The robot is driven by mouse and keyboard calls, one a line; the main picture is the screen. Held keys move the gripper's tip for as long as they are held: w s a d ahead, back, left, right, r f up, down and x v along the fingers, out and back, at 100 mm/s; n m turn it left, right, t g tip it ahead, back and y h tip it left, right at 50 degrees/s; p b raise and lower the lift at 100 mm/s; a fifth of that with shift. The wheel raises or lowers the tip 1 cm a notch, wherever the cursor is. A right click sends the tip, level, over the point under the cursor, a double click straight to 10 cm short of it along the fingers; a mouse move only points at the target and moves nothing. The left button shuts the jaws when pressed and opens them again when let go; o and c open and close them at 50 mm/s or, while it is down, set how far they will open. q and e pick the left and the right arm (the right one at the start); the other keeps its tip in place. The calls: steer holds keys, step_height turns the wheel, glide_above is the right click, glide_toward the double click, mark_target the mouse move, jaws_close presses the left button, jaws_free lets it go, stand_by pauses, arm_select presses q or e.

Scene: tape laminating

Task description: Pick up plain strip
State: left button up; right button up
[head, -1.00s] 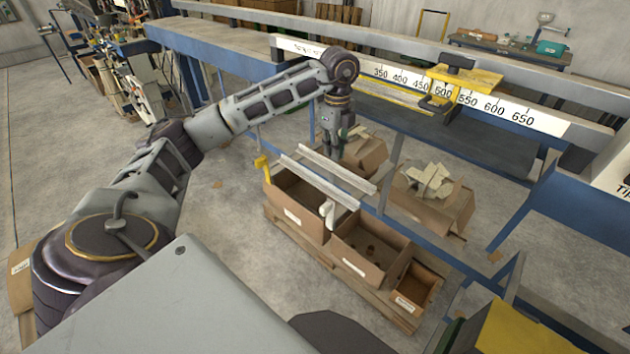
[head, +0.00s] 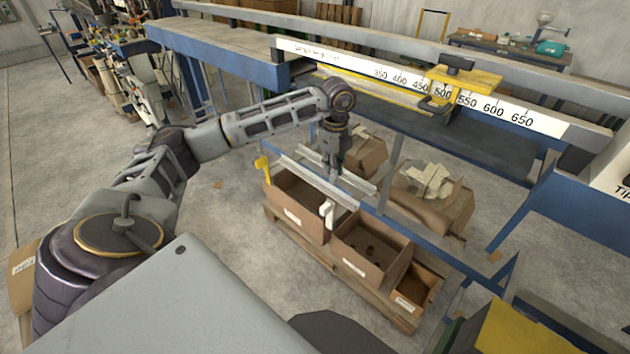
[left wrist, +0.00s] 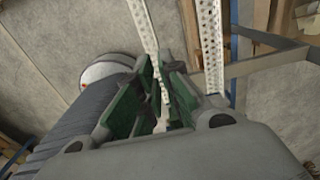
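Two long, thin, pale metal strips lie side by side above the cardboard boxes in the head view: a near one (head: 300,175) and a far one (head: 352,178). I cannot tell which is the plain strip. In the left wrist view both look perforated, one at left (left wrist: 145,28) and one at right (left wrist: 212,45). My left gripper (head: 335,170) points down at the strips. In the left wrist view its green-padded fingers (left wrist: 163,75) are apart, and the left strip runs down into the gap between them. Contact is not clear. My right gripper is out of view.
Open cardboard boxes (head: 372,238) stand on a wooden pallet below the strips. Another box (head: 455,208) holds pale offcuts. A blue-framed bench with a numbered ruler (head: 500,108) and yellow stop (head: 465,85) stands behind. A yellow clamp (head: 263,170) is at the strips' left end.

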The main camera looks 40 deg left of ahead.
arm_select(q)
step_height(320, 180, down, 2)
steer(key=shift+f, duration=0.7)
step_height(320, 180, down, 3)
steer(key=shift+w+r+p, duration=0.1)
steer(key=shift+p, duration=0.35)
steer(key=shift+f, duration=0.55)
jaws_close()
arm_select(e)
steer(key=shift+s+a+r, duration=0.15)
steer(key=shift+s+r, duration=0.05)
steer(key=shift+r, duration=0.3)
arm_select(q)
steer(key=shift+r, duration=0.15)
